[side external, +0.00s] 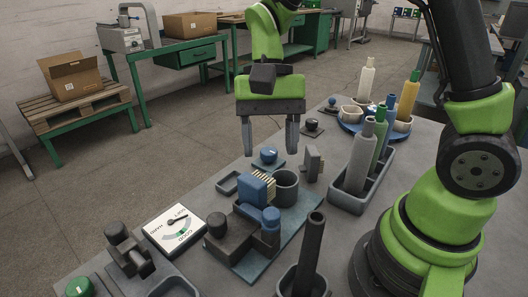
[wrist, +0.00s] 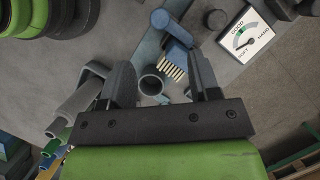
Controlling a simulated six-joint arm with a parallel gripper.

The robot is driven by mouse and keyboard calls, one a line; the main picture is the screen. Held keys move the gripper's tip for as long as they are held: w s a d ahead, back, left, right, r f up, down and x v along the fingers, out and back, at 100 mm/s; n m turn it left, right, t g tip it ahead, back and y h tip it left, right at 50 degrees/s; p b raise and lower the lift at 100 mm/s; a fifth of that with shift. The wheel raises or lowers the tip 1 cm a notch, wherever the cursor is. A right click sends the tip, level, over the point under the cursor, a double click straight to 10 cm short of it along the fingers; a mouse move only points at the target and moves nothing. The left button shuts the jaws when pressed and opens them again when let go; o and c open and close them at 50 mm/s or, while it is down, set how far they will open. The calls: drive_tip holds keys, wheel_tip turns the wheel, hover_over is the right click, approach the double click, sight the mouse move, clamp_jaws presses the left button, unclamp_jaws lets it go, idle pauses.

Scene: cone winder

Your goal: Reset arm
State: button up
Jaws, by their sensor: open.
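My gripper (side external: 270,137) hangs above the table, fingers pointing down, open and with nothing between the fingers. In the wrist view its two fingers (wrist: 163,85) are spread wide apart. Below it on the table (side external: 205,188) stands the winder on a blue-grey base plate (side external: 254,264), with a dark block, a blue block (side external: 253,190) with a comb of pale pins, and a grey cup (side external: 286,187). In the wrist view the cup (wrist: 152,84) and the comb (wrist: 173,72) show between the fingers, lower down and apart from them.
A gauge card (side external: 173,228) marked GOOD lies at the front left. A grey tray (side external: 371,197) holds several cones at the right; a blue round tray (side external: 352,130) with small cups and cones stands behind it. A dark upright post (side external: 309,250) stands at the front.

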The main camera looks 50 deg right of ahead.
drive_tip(key=s+d+r+n+t+h, duration=0.1)
drive_tip(key=s+d+r+n+t, duration=0.2)
drive_tip(key=s+r+t, duration=0.7)
drive_tip(key=shift+r+n, duration=0.45)
drive_tip(key=shift+n, duration=0.55)
